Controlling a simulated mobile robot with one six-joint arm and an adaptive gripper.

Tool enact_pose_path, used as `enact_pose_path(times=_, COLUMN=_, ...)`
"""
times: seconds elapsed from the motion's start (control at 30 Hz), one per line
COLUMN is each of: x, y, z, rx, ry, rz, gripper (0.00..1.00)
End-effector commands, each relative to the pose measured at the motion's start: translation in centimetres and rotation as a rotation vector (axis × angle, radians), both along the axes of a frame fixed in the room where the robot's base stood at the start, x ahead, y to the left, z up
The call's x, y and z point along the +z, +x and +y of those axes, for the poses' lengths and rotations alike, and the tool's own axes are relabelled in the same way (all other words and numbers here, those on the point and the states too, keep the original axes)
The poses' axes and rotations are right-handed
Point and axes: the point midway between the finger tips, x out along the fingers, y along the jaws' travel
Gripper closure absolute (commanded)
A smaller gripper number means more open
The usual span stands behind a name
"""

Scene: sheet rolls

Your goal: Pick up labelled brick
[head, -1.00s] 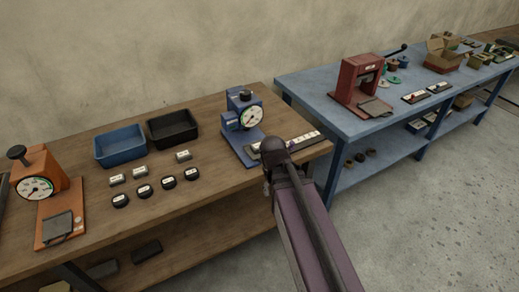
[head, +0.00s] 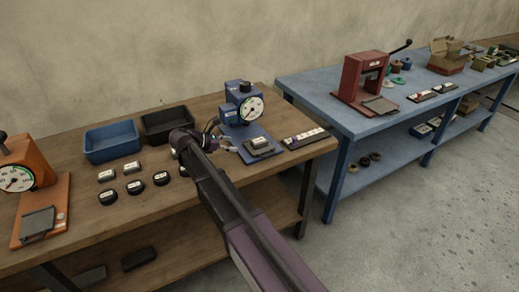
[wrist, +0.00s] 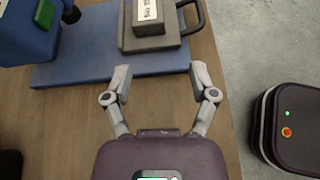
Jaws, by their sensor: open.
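A grey brick with a white printed label (wrist: 147,14) rests on a dark grey plate (wrist: 152,42) with a handle, on the blue press base (wrist: 70,68). In the head view this brick (head: 258,141) shows small at the front of the blue gauge press (head: 242,108). My gripper (wrist: 160,80) is open and empty, its two fingers spread just short of the plate, with the brick ahead between their lines. In the head view my gripper (head: 226,138) is beside the press, partly hidden by my arm.
Labelled bricks (head: 132,167) and black round pucks (head: 135,187) stand on the wooden table, some hidden by my arm. Behind are a blue bin (head: 111,142) and a black bin (head: 167,125). A labelled strip (head: 305,138) lies right of the press. An orange gauge (head: 30,185) stands left.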

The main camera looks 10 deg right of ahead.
Motion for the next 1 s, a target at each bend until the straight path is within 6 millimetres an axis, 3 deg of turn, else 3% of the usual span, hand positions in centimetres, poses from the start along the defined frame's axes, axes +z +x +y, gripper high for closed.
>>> enact_pose_path(times=0.17, x=0.3, y=0.9, z=1.4, rx=0.041, ry=-0.068, rz=0.042, gripper=0.26)
enact_pose_path(times=0.57, x=0.3, y=1.0, z=1.2, rx=0.043, ry=-0.073, rz=0.045, gripper=0.26)
enact_pose_path(times=0.77, x=-0.3, y=1.3, z=0.0, rx=0.042, ry=-0.072, rz=0.045, gripper=0.26)
enact_pose_path(times=1.0, x=-1.8, y=2.3, z=-3.1, rx=0.04, ry=-0.072, rz=0.045, gripper=0.26)
